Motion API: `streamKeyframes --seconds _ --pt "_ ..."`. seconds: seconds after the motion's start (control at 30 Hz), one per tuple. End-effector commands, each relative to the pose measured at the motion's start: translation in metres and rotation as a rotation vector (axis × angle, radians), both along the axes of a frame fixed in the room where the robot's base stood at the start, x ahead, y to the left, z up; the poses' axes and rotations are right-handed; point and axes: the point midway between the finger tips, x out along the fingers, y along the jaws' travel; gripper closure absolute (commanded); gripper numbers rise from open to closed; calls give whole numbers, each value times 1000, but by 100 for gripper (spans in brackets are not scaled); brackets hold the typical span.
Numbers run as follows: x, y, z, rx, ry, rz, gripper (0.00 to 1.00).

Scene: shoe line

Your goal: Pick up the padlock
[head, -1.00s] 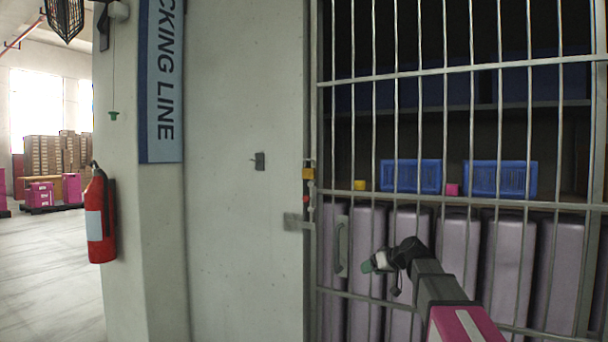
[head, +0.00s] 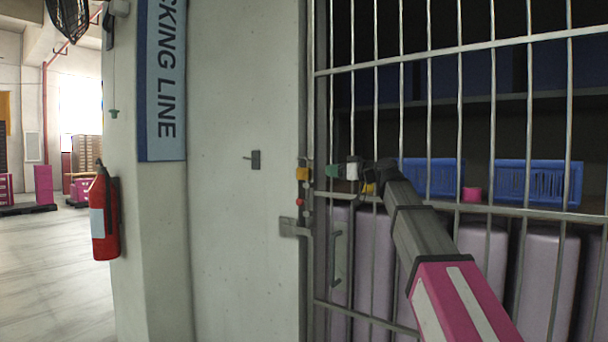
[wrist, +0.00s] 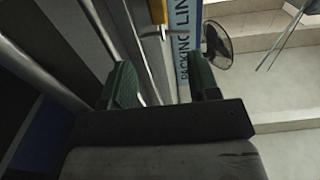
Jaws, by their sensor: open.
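The padlock (head: 302,174) is a small yellow-orange body with a metal shackle. It hangs upright at the latch on the left edge of the barred gate, beside the pale wall. In the wrist view the padlock (wrist: 158,10) shows only in part at the top edge, beyond the fingertips and roughly between them. My gripper (head: 333,170) is just right of the padlock at about its height, pointing left, with a small gap visible. In the wrist view its two green fingers (wrist: 163,80) are apart with nothing between them.
The barred gate (head: 375,124) stands close beside my arm, with a vertical handle (head: 337,258) below the gripper. A red knob (head: 299,202) and a metal latch plate (head: 290,227) sit below the padlock. A fire extinguisher (head: 103,216) hangs at left.

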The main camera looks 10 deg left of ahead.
Motion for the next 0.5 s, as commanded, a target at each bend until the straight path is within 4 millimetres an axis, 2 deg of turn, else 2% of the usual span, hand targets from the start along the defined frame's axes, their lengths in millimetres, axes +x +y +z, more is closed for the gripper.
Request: streamKeyframes --seconds 0.3,0.5 --pt "17 37 1 -1 0 2 45" --pt "22 51 0 0 0 0 45"
